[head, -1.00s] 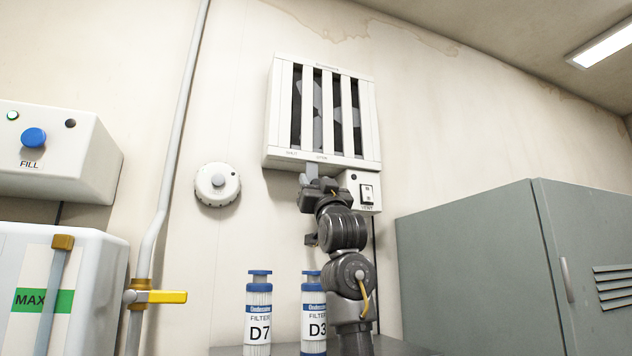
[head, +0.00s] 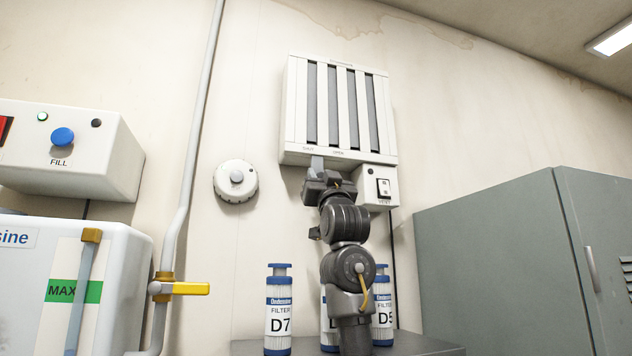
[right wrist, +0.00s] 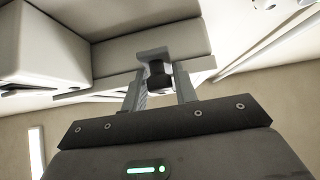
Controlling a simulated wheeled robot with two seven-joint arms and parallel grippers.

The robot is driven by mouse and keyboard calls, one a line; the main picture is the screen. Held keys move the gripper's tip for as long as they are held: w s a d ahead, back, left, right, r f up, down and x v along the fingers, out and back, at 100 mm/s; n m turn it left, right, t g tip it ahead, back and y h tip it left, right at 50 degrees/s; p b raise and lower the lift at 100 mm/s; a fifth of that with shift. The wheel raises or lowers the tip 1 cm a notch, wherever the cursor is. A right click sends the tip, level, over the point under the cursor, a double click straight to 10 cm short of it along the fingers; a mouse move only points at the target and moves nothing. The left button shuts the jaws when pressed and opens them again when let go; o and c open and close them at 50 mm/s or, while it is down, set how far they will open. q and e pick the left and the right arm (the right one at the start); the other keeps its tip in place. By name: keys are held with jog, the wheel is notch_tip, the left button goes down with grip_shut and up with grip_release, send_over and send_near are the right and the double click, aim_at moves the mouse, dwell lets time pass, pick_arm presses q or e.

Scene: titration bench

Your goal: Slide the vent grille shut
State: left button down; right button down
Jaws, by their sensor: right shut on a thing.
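The white vent grille (head: 300,105) is on the wall at the upper middle of the head view. Grey slats fill the gaps between its white bars, and no fan shows through. A grey slide tab (head: 317,163) hangs below its lower edge, close under the SHUT label and left of the OPEN label. My right gripper (head: 317,176) is shut on this tab from below. In the right wrist view, the two fingers of my right gripper (right wrist: 160,92) are on either side of a dark piece (right wrist: 158,72) under the grille housing. My left gripper is not in view.
A VENT switch box (head: 377,186) is right of my right gripper. A round white dial (head: 236,181) is on the wall to the left, beside a pipe with a yellow valve handle (head: 190,288). Filter cartridges, one marked D7 (head: 279,305), stand below. A grey cabinet (head: 500,260) is at right.

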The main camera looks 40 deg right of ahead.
jog(key=shift+a, duration=0.1)
jog(key=c, duration=1.4)
grip_release()
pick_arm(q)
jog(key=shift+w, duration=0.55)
pick_arm(e)
jog(key=shift+o, duration=0.8)
jog(key=shift+w+a, duration=0.1)
jog(key=shift+a, duration=0.2)
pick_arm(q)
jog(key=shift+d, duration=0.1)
pick_arm(e)
jog(key=shift+d, duration=0.25)
jog(key=shift+s+a+f+b, duration=0.1)
jog(key=shift+s+f+b, duration=0.2)
jog(key=shift+f+b, duration=0.1)
pick_arm(q)
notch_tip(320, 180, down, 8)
jog(key=b, duration=0.7)
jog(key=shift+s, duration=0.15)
pick_arm(e)
jog(key=v, duration=1)
jog(key=shift+r, duration=0.1)
